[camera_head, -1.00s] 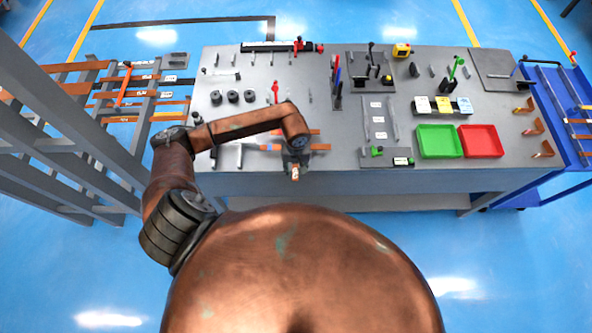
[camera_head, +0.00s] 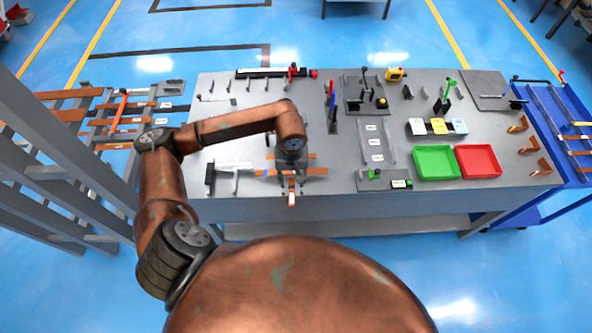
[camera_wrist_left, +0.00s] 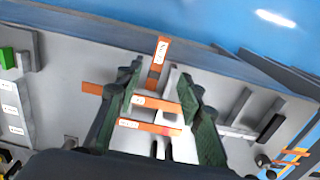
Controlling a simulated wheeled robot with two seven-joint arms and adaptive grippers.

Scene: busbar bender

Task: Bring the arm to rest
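My left arm reaches over the front left of the bench. Its gripper (camera_head: 291,166) points down above the orange copper bars. In the left wrist view my left gripper (camera_wrist_left: 160,72) is open, with its two dark green fingers apart and nothing held between them. Below and between the fingers lie labelled copper bars, one crosswise bar (camera_wrist_left: 150,127) nearer the wrist and one upright-lying bar (camera_wrist_left: 162,48) by the bench's front edge. That last bar also juts at the front edge in the head view (camera_head: 291,198). My right gripper is not in view.
The grey bench (camera_head: 330,190) carries a green tray (camera_head: 436,163), a red tray (camera_head: 478,161) and several tools. A rack of copper bars (camera_head: 120,115) stands at left, a blue cart (camera_head: 565,120) at right. Blue floor is clear in front of the bench.

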